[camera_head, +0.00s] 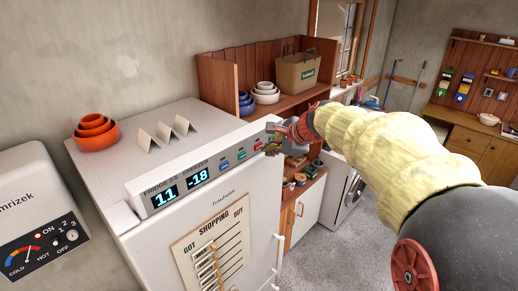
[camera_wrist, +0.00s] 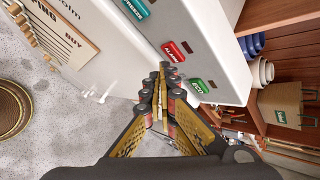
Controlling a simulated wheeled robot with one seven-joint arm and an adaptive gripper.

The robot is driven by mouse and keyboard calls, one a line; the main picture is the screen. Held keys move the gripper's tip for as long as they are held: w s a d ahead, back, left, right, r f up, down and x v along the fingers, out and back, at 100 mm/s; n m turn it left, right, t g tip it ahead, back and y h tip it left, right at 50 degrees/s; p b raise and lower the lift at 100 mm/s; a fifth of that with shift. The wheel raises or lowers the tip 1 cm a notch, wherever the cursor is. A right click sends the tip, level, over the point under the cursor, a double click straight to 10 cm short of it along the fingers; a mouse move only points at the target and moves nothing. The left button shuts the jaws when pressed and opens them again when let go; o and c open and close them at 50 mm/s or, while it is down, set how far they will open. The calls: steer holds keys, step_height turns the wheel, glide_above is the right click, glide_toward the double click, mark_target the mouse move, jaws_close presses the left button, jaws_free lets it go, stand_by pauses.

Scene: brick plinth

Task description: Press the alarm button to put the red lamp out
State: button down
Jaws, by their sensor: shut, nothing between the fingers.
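The white fridge-freezer has a control panel (camera_head: 200,172) on its front top edge. In the wrist view the red alarm button (camera_wrist: 174,52) sits between a teal button (camera_wrist: 136,9) and the green ECO button (camera_wrist: 199,86). A small reddish lamp (camera_wrist: 186,47) shows beside the alarm button. In the head view the red button (camera_head: 257,144) is near the panel's right end. My gripper (camera_head: 271,138) is shut and empty in front of that end; it also shows in the wrist view (camera_wrist: 161,80). Its tips look close to the alarm button, but I cannot tell whether they touch.
Orange bowls (camera_head: 95,131) and a folded white card (camera_head: 165,132) stand on the fridge top. A wooden shelf (camera_head: 216,75) with bowls and a bag (camera_head: 296,72) is just right of the fridge. A white water heater (camera_head: 35,215) hangs at left.

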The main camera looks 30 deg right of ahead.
stand_by(0.3)
steer(key=s, duration=0.1)
steer(key=s+d+b, duration=0.1)
steer(key=s, duration=0.2)
steer(key=shift+s+d+b, duration=0.4)
stand_by(0.7)
steer(key=s+a+f+n+g+b, duration=0.1)
steer(key=s+a+f+n+b, duration=0.5)
steer(key=f, duration=0.6)
steer(key=s+a+f+n+g+b, duration=0.1)
steer(key=s+a+f+n+b, duration=0.5)
steer(key=s+f+b, duration=0.5)
steer(key=s+a+f+n+g+h+b, duration=0.1)
steer(key=s+a+f+n+b, duration=0.5)
steer(key=f, duration=0.8)
steer(key=s+n+b, duration=0.2)
steer(key=n+b, duration=0.2)
steer(key=b, duration=0.1)
steer(key=shift+s+b, duration=0.3)
steer(key=shift+s, duration=0.1)
